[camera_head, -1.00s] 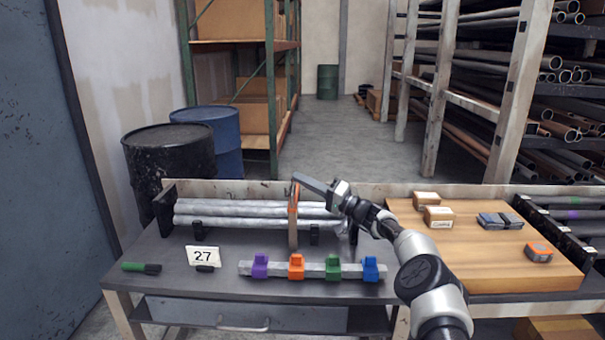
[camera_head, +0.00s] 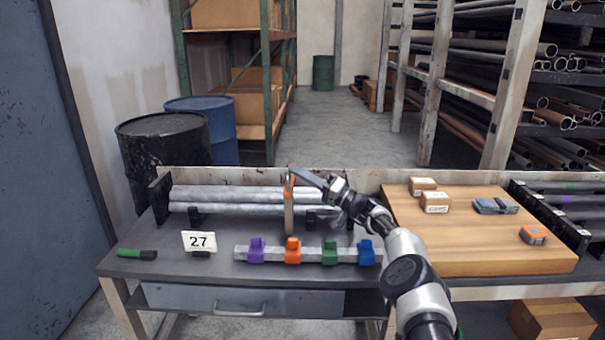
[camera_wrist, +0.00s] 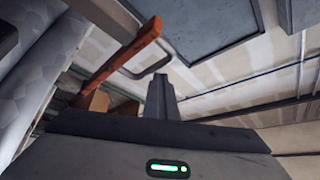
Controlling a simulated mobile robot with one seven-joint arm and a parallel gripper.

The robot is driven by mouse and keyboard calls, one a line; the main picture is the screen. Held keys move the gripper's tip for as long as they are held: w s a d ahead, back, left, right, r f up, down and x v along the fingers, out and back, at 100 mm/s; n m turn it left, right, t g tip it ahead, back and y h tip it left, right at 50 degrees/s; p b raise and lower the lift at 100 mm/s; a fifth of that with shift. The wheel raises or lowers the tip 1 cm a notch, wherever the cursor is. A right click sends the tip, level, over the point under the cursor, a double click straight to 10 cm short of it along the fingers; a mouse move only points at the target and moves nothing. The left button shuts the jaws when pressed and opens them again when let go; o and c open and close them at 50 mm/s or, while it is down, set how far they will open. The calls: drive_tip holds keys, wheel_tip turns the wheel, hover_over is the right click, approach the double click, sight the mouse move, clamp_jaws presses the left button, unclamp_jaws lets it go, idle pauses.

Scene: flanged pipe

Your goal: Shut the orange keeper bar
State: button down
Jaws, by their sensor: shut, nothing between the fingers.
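The orange keeper bar (camera_head: 289,205) stands about upright in the head view, crossing in front of the grey pipes (camera_head: 230,193) on the bench. Its upper end is brighter orange. In the wrist view the bar (camera_wrist: 125,52) slants from upper right to lower left, beside and beyond the fingers. My gripper (camera_head: 293,169) is shut and empty, its fingertips at the bar's upper end in the head view. The wrist view shows the closed fingers (camera_wrist: 160,88) apart from the bar in the picture; I cannot tell whether they touch it.
A grey rail (camera_head: 310,255) with purple, orange, green and blue clips lies in front of the pipes. A wooden board (camera_head: 470,245) with small boxes is at right.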

drive_tip(key=s+d+p, duration=0.4)
drive_tip(key=s+d, duration=0.2)
drive_tip(key=d, duration=0.7)
drive_tip(key=s+a+r+n+g+h, duration=0.35)
drive_tip(key=s+a+g, duration=0.35)
drive_tip(key=a, duration=0.4)
drive_tip(key=s+a+r+g+h, duration=0.1)
drive_tip(key=s+a+h, duration=0.15)
drive_tip(key=s, duration=0.35)
drive_tip(key=s+a+r+g+h, duration=0.1)
drive_tip(key=s+a+h, duration=0.1)
drive_tip(key=s+h, duration=0.35)
drive_tip(key=s+d+r+m+t+h, duration=0.1)
drive_tip(key=s+d+m+t+h, duration=0.15)
drive_tip(key=s+d, duration=0.6)
drive_tip(key=s+d+r+m+t+h, duration=0.1)
drive_tip(key=s+d+h, duration=0.3)
drive_tip(key=s, duration=0.8)
drive_tip(key=s+d+r+m+t+h, duration=0.2)
drive_tip(key=s+d, duration=0.6)
drive_tip(key=s, duration=0.2)
wheel_tip(320, 180, up, 20)
drive_tip(key=p, duration=2)
drive_tip(key=shift+d+f, duration=0.15)
